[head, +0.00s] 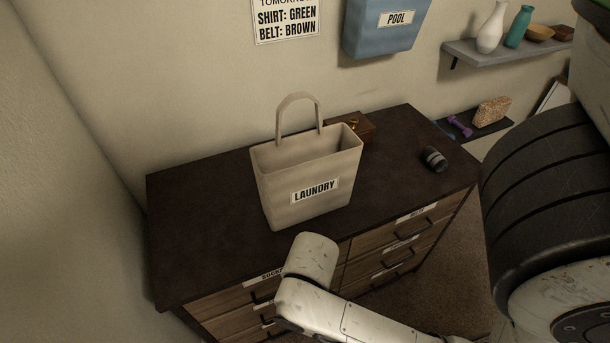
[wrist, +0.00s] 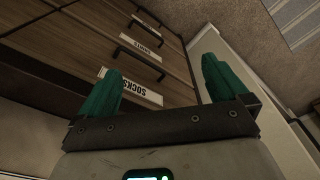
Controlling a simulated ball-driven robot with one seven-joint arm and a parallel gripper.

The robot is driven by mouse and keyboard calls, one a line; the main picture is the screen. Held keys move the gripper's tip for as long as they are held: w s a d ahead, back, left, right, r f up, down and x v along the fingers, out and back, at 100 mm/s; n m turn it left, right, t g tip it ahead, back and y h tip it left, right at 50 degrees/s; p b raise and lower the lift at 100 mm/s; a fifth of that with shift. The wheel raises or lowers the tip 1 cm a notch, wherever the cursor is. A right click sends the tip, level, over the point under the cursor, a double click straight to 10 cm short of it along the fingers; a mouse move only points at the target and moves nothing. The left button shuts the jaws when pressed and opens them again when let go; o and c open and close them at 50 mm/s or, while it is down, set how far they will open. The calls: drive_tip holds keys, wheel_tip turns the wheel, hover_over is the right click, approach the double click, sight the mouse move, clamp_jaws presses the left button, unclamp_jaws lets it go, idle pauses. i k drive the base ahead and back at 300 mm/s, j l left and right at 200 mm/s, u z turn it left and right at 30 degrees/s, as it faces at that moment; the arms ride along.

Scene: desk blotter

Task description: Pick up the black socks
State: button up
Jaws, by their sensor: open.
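A small dark roll with a pale grey band (head: 434,159) lies on the right end of the dresser top (head: 210,225). It looks like rolled socks, perhaps the black socks. My gripper (wrist: 161,70) shows in the wrist view with two green fingers spread apart and nothing between them. It is in front of the dresser's drawer fronts, near a drawer labelled SOCKS (wrist: 133,88), which appears upside down and shut. The roll is out of the wrist view. In the head view my arm hides part of the drawer fronts, and the gripper itself does not show.
A beige LAUNDRY bag (head: 290,205) stands mid-dresser, with a small brown box (head: 362,132) behind it. A blue POOL bin (head: 372,40) hangs on the wall beside a clothing note (head: 287,20). Shelves (head: 515,48) are at right. The dresser top's left end is clear.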

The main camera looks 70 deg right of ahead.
sight(430, 155)
drive_tip(key=k, duration=0.6)
drive_tip(key=z, duration=1.55)
drive_tip(key=j+z, duration=0.3)
drive_tip(key=k+j+z, duration=0.1)
drive_tip(key=j+z, duration=0.2)
